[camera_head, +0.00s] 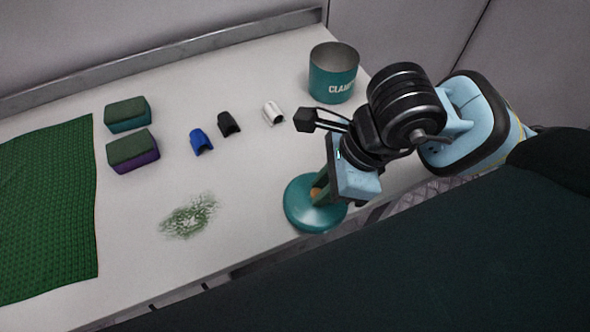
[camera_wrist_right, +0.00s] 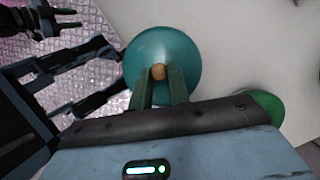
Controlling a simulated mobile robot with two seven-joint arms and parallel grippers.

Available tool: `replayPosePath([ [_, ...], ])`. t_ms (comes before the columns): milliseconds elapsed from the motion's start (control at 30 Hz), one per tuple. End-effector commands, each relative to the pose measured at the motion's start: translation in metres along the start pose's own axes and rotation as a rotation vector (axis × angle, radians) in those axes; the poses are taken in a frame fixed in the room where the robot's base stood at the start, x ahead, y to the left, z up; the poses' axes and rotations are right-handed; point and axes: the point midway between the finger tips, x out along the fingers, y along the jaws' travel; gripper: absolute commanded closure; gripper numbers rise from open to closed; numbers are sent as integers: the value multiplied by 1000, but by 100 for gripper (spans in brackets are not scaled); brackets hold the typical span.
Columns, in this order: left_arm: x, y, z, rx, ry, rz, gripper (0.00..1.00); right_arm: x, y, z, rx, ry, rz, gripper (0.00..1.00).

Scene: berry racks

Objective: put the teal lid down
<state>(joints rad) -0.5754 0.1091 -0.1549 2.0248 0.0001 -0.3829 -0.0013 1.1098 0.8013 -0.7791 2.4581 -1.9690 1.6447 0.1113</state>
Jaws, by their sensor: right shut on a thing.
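The teal lid (camera_head: 298,212) is round with a small wooden knob (camera_wrist_right: 158,71). It is over the front edge area of the white table in the head view; I cannot tell whether it touches the tabletop. My right gripper (camera_head: 318,190) is shut on the lid's knob from above. In the right wrist view the lid (camera_wrist_right: 178,48) lies just beyond the two green fingers (camera_wrist_right: 160,82). A teal canister (camera_head: 333,82) with white lettering and an open top stands at the back right of the table. My left gripper is not in view.
On the white table (camera_head: 245,180) are two sponges (camera_head: 128,114), a blue clip-like piece (camera_head: 201,142), a black one (camera_head: 229,124), a white one (camera_head: 273,112), a green mat (camera_head: 48,210) and a green smear (camera_head: 190,216). A raised ledge (camera_head: 170,58) runs along the back.

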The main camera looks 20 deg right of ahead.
Motion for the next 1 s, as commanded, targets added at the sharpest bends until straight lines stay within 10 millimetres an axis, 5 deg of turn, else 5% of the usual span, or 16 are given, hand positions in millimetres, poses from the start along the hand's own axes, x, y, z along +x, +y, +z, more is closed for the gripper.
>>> replayPosePath([
  [367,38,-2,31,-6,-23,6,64,2,-10,6,-18,-2,-19,100],
  [600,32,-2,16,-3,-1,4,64,7,-41,28,-15,-2,-18,100],
  [1000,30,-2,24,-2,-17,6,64,13,-54,36,-15,-1,-18,100],
])
